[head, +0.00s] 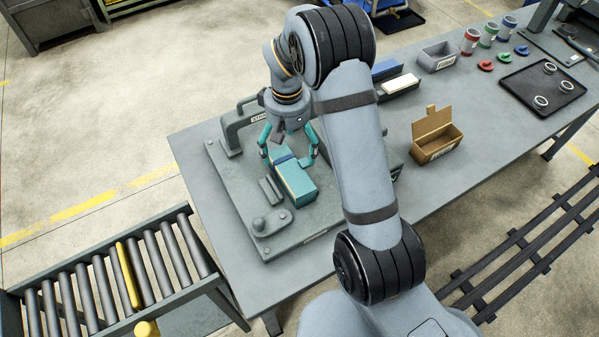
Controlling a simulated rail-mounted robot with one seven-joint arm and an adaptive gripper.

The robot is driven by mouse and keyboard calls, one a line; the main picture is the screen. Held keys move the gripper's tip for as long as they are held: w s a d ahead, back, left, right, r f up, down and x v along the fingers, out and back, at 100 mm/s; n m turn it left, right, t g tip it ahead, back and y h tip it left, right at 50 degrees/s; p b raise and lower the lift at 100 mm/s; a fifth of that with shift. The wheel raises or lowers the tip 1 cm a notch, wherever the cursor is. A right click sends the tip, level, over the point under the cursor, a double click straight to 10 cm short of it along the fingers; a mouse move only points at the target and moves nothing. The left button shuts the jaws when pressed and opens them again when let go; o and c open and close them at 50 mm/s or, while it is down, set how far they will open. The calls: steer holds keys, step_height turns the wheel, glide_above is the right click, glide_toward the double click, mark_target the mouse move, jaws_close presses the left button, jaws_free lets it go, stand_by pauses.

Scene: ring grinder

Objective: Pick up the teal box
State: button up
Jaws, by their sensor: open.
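The teal box (298,186) sits on a grey fixture plate (225,168) on the workbench. It is a long block with a darker band across its far part and a pale edge along one side. My gripper (289,160) is at the far end of the box, pointing down, with its teal fingers spread apart. One finger is to the left of the box and one to the right. I cannot tell whether either finger touches the box. My arm covers the area just right of it.
A grey handle-like bracket (232,132) stands behind the box, and a small grey block (270,190) and a knobbed base (270,223) stand close at its left and front. A cardboard box (436,136), grey bin (437,57) and black tray (542,88) are to the right. A roller conveyor (125,275) is at lower left.

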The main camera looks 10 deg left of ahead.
mark_target(291, 161)
steer(key=f, duration=0.2)
steer(key=f+p, duration=0.1)
steer(key=shift+w+d+f, duration=0.25)
steer(key=shift+w+f, duration=0.05)
steer(key=shift+f+p, duration=0.3)
steer(key=shift+p, duration=0.05)
steer(key=shift+w+a+f+p, duration=0.15)
steer(key=shift+f+p, duration=0.25)
steer(key=shift+f, duration=0.65)
steer(key=shift+w+a+f+p, duration=0.1)
steer(key=shift+f+p, duration=0.3)
steer(key=shift+f, duration=0.65)
steer(key=shift+c, duration=1.1)
steer(key=c, duration=1)
